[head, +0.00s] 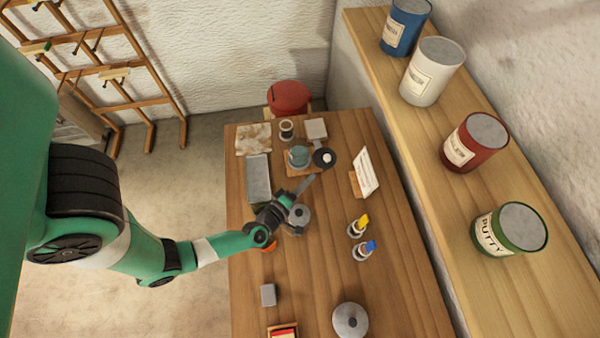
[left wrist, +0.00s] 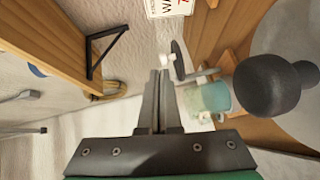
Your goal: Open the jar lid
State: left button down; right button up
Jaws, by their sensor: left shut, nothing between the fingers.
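A grey round vessel with a lid and dark knob (head: 299,214) stands on the table, right beside my left gripper. I take it for the jar. In the left wrist view a dark rounded knob (left wrist: 268,86) sits close at the right, over a pale grey disc (left wrist: 302,132). My left gripper (head: 310,178) is shut and empty, its fingers pointing past the vessel toward the back of the table. The shut fingers also show in the left wrist view (left wrist: 159,78). The gripper body hides part of the vessel's left side. My right gripper is not in view.
A teal vessel (head: 299,156) and a black disc (head: 324,158) stand ahead of the fingers. A grey tray (head: 258,180) lies left, a sign (head: 367,172) right. Blue and yellow-topped items (head: 364,249) and another lidded grey pot (head: 350,321) stand nearer the front.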

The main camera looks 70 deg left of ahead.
pick_arm(q)
jog(key=s+d, duration=0.2)
jog(key=d, duration=0.1)
jog(key=s+d+p, duration=0.1)
jog(key=d, duration=0.1)
jog(key=shift+d+r, duration=0.15)
jog(key=shift+r, duration=0.2)
